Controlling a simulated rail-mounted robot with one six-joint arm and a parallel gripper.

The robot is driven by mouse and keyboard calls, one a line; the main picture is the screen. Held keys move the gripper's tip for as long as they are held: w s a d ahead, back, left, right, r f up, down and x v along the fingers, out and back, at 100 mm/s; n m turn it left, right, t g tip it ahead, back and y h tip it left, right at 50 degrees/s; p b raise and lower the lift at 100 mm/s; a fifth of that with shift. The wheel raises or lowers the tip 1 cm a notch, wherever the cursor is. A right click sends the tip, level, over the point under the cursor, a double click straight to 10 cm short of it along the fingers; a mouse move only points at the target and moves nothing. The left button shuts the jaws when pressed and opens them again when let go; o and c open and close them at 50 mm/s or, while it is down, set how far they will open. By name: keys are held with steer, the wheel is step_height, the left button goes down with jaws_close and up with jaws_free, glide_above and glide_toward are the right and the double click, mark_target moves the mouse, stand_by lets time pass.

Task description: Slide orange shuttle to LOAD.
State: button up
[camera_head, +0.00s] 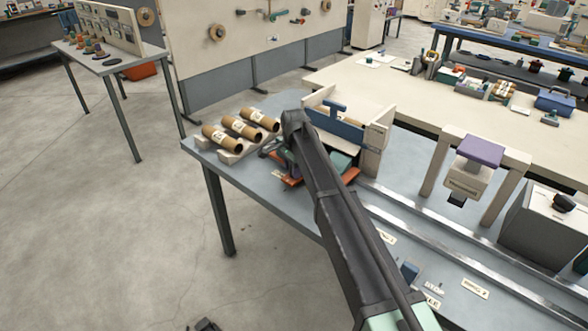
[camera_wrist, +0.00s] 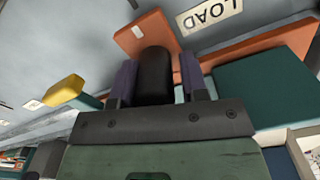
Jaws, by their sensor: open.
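The orange shuttle (camera_wrist: 258,46) lies under my gripper in the wrist view, with a green block on it. Its orange edge also shows in the head view (camera_head: 291,182), mostly hidden by my arm. A black upright post (camera_wrist: 154,72) stands at the shuttle. My gripper (camera_wrist: 157,62) is open, with one purple finger on each side of the post; I cannot tell whether they touch it. A white LOAD label (camera_wrist: 209,14) lies on the table just beyond the shuttle's orange edge.
Several cardboard tubes (camera_head: 242,127) rest on a rack left of the shuttle. A blue-and-cream frame (camera_head: 336,127) stands behind it. Metal rails (camera_head: 440,235) run toward the lower right, beneath a purple-topped press (camera_head: 480,150). A yellow piece (camera_wrist: 62,91) is left of my gripper.

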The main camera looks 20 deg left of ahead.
steer(key=shift+o, duration=1.2)
steer(key=shift+w+a, duration=0.1)
steer(key=shift+o, duration=0.4)
step_height(320, 180, up, 11)
steer(key=p, duration=1.1)
steer(key=shift+f, duration=0.1)
